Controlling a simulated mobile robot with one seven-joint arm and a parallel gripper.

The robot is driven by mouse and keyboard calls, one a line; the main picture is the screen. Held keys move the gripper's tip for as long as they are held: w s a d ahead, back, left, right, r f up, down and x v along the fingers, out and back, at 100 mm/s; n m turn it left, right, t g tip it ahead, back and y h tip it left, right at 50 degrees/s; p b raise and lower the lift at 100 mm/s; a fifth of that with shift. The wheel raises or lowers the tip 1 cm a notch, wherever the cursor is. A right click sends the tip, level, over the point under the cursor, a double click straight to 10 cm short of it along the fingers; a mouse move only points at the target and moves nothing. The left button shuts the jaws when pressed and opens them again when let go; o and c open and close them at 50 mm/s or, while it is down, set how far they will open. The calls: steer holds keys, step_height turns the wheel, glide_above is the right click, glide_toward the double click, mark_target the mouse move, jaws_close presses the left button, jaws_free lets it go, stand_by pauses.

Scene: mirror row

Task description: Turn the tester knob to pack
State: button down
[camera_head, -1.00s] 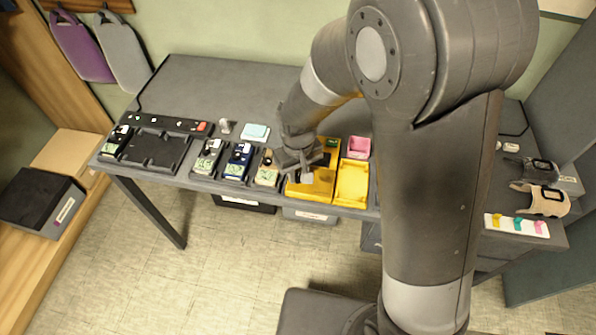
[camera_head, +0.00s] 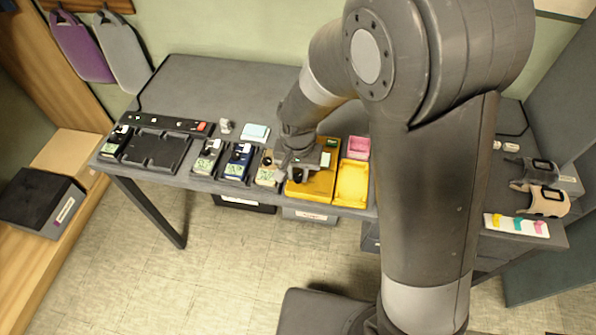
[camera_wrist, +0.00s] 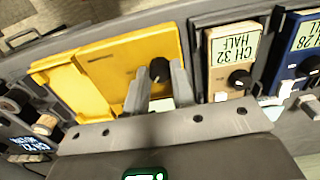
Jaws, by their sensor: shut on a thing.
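The tester is a yellow unit (camera_head: 322,190) near the front edge of the table in the head view. In the wrist view its yellow face (camera_wrist: 110,66) carries a black round knob (camera_wrist: 159,68). My gripper (camera_wrist: 159,76) has one finger on each side of this knob and is shut on it. Which mark the knob points to cannot be read.
A beige radio (camera_wrist: 231,60) and a blue radio (camera_wrist: 298,55) stand beside the tester. A yellow open tray (camera_head: 352,183) lies on its other side, with a pink tray (camera_head: 358,147) behind. The back of the table (camera_head: 230,85) is clear.

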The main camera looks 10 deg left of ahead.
mark_target(298, 176)
stand_by(0.5)
steer(key=c, duration=1.2)
jaws_free()
step_height(298, 176, up, 11)
steer(key=shift+f, duration=0.1)
